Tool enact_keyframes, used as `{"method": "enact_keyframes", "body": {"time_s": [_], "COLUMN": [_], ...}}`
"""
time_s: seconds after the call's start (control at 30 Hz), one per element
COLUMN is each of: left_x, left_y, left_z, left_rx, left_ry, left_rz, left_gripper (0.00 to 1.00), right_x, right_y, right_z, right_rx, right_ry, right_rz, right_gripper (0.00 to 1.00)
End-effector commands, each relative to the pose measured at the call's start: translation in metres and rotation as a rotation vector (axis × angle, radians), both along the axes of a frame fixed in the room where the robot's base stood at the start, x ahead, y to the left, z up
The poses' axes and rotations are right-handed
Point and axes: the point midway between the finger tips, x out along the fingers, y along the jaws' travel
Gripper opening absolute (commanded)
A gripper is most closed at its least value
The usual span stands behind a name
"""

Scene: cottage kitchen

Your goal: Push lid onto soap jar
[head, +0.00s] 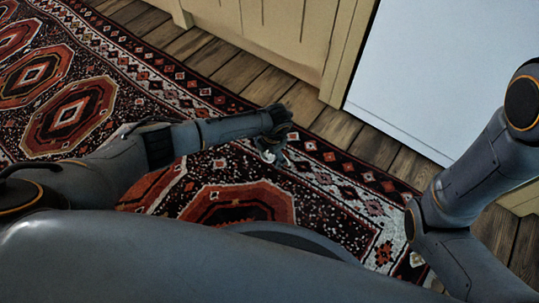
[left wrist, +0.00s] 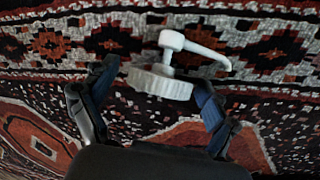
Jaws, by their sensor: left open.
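A white pump lid (left wrist: 160,80), with a ribbed round cap and a spout pointing right, shows between the fingers of my left gripper (left wrist: 158,77) in the left wrist view. The fingers are open, one on each side of the cap; the right finger is close to it, and I cannot tell if it touches. In the head view the left gripper (head: 270,138) points down over the rug, with the small white lid (head: 270,156) at its tips. I cannot make out the soap jar; anything under the lid is hidden. My right gripper is not in view.
A patterned red and black rug (head: 235,205) covers the floor. Plank flooring (head: 240,72) runs along cream cabinets (head: 270,30) and a pale white appliance front (head: 430,80). A small pale object (head: 417,259) shows beside my right arm; I cannot tell what it is.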

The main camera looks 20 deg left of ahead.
Motion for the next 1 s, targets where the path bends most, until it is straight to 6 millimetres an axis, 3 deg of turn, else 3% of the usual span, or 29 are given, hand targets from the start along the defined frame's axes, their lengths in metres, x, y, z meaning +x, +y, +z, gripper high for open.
{"method": "enact_keyframes", "body": {"time_s": [0.37,0.6,1.0], "left_x": [0.0000,-0.0001,-0.0002], "left_y": [0.0000,0.0001,0.0004], "left_z": [-0.0007,-0.0009,0.0003], "left_rx": [0.000,0.000,0.001], "left_ry": [0.000,0.000,0.001], "left_rz": [0.000,0.000,0.000], "left_gripper": [0.87,0.38,0.36], "right_x": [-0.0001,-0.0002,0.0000], "right_y": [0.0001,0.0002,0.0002], "right_z": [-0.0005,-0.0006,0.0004], "right_rx": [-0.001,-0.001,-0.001], "right_ry": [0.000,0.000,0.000], "right_rz": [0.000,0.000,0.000], "right_gripper": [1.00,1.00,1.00]}}
